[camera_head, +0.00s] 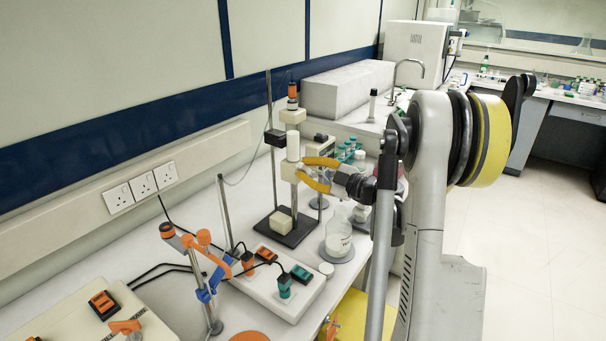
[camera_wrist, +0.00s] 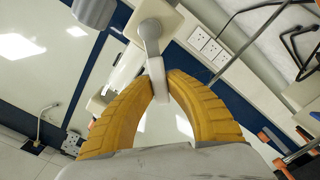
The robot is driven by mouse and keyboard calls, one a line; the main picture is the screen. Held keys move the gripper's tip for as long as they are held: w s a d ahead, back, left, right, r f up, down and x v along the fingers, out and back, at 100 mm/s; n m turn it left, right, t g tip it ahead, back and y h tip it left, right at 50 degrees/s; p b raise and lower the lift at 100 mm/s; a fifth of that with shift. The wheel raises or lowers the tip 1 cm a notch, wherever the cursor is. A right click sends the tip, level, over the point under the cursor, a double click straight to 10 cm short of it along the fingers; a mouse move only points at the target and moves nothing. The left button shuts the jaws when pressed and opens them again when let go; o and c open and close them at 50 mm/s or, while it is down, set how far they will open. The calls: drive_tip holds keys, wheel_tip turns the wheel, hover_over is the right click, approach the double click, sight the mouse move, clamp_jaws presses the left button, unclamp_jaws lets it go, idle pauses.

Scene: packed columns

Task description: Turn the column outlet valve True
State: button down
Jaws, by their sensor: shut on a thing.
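The column (camera_head: 293,146) is a white upright cylinder on a stand with a dark base plate (camera_head: 300,232). My gripper (camera_head: 302,168) has yellow ribbed fingers and reaches in from the right at the column's lower end. In the wrist view my gripper (camera_wrist: 160,80) has its fingertips closed on the pale lever of the outlet valve (camera_wrist: 151,30), whose rounded grey hub lies just beyond the tips. In the head view the fingers and column hide most of the valve, so its turn angle cannot be told there.
A flask (camera_head: 338,240) stands right of the stand base, close below my gripper. A clamp stand (camera_head: 205,280) is at front left. Green-capped vials (camera_head: 348,150) stand behind my gripper.

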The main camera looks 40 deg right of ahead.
drive_tip(key=m, duration=0.1)
drive_tip(key=d+r+m, duration=0.1)
drive_tip(key=m, duration=0.1)
drive_tip(key=d+m, duration=0.1)
drive_tip(key=shift+w+r+m, duration=0.3)
drive_tip(key=shift+w+r, duration=0.05)
drive_tip(key=shift+w, duration=0.05)
drive_tip(key=shift+w+d+r+m, duration=0.2)
drive_tip(key=shift+d+m, duration=0.45)
drive_tip(key=shift+m, duration=0.55)
drive_tip(key=shift+w+d+r+m, duration=0.1)
drive_tip(key=shift+w+d+m, duration=0.1)
drive_tip(key=shift+d+m, duration=0.75)
drive_tip(key=shift+a+m, duration=0.25)
drive_tip(key=shift+m, duration=0.1)
drive_tip(key=c, duration=1.3)
unclamp_jaws()
drive_tip(key=shift+w+f, duration=0.1)
drive_tip(key=shift+c, duration=0.2)
drive_tip(key=shift+s, duration=0.2)
drive_tip(key=v, duration=1.1)
drive_tip(key=shift+s+d, duration=0.15)
drive_tip(key=shift+s, duration=0.2)
